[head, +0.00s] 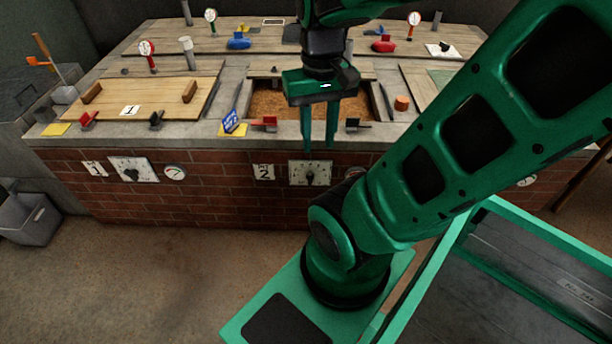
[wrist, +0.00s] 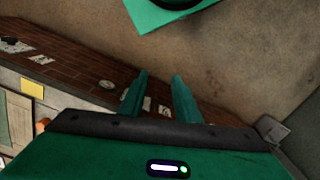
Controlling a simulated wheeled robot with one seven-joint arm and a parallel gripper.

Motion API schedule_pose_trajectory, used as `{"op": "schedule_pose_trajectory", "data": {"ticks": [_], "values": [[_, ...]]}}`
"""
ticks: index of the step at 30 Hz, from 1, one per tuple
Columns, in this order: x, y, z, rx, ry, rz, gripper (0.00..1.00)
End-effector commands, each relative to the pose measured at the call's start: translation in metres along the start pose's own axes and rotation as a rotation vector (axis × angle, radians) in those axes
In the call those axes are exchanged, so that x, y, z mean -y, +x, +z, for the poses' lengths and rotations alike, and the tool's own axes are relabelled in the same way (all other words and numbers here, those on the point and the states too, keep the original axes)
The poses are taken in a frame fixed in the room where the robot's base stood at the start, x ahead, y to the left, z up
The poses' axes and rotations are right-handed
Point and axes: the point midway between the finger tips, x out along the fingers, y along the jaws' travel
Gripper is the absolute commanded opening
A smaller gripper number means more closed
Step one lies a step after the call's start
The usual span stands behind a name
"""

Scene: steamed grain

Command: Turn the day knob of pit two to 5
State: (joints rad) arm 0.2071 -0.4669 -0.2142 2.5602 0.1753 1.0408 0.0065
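The day knob of pit two (head: 310,174) is a dark knob on a white dial plate on the front brick wall, just right of the PIT 2 sign (head: 263,172) in the head view. The dial's numbers and the knob's pointing are too small to read. My gripper (head: 319,146) points down in front of the pit's edge, its fingertips showing just above the dial plate in the picture. Its two green fingers are apart with nothing between them. They also show in the wrist view (wrist: 158,76), with small white plates on the brick wall behind them.
The floor in front is clear.

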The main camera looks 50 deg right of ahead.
Motion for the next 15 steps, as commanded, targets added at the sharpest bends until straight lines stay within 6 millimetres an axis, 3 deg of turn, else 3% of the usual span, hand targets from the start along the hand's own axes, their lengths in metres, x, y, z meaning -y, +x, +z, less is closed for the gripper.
{"op": "schedule_pose_trajectory", "data": {"ticks": [4,7,11,15], "values": [[-0.005,-0.003,0.007,-0.01,0.0,-0.004,0.3],[-0.007,-0.001,0.0,-0.021,0.011,0.004,0.3],[-0.009,0.013,-0.029,-0.044,0.035,0.035,0.3],[-0.014,0.036,-0.071,-0.086,0.069,0.073,0.3]]}}
